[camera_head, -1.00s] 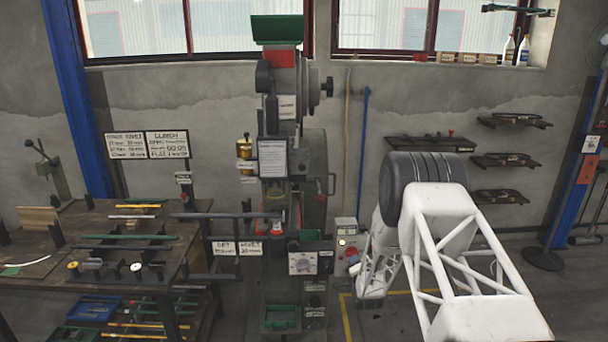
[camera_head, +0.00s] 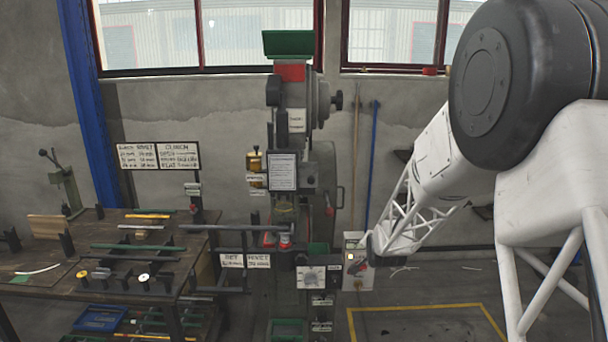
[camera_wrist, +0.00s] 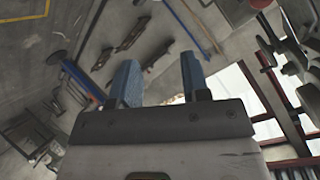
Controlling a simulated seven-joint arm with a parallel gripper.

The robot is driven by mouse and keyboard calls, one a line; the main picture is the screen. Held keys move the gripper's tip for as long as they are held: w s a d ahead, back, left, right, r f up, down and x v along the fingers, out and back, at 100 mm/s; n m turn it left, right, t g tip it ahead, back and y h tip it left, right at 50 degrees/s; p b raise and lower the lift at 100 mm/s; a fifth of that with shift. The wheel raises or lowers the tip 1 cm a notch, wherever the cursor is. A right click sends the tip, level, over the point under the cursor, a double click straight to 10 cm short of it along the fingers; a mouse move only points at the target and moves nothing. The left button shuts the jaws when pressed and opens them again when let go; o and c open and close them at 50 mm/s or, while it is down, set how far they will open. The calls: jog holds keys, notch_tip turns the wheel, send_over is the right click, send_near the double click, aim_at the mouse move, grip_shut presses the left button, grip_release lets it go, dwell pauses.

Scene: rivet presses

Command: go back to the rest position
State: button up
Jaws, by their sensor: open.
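My gripper (camera_wrist: 160,82) shows in the wrist view with its two blue fingers apart and nothing between them. Beyond the fingers are the wall, shelves and windows, seen tilted. In the head view my white arm stands large at the right, and the gripper itself cannot be made out there. The lower part of the arm ends in front of the control box (camera_head: 357,262) beside the rivet press (camera_head: 295,180). I cannot tell from this view whether it touches the box.
A dark workbench (camera_head: 125,275) with bars and tools stands at the left. Its signs (camera_head: 158,156) stand behind it. A blue bin (camera_head: 100,318) sits below. A yellow floor line (camera_head: 420,305) marks bare floor at the lower right. A blue pole (camera_head: 372,165) leans on the wall.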

jog(key=s+a+r+n+g, duration=0.15)
jog(key=s+r, duration=0.25)
jog(key=s, duration=0.4)
jog(key=s+r+n+g, duration=0.1)
jog(key=s+r+g, duration=0.1)
jog(key=s+r, duration=0.45)
jog(key=s+a+r+n+g, duration=0.1)
jog(key=s+r, duration=0.2)
jog(key=s, duration=0.7)
jog(key=s+a+r+n+g, duration=0.1)
jog(key=s+n+g, duration=0.3)
jog(key=s, duration=2.4)
jog(key=shift+s+r+g, duration=0.25)
jog(key=shift+r+g, duration=0.25)
jog(key=shift+g, duration=0.05)
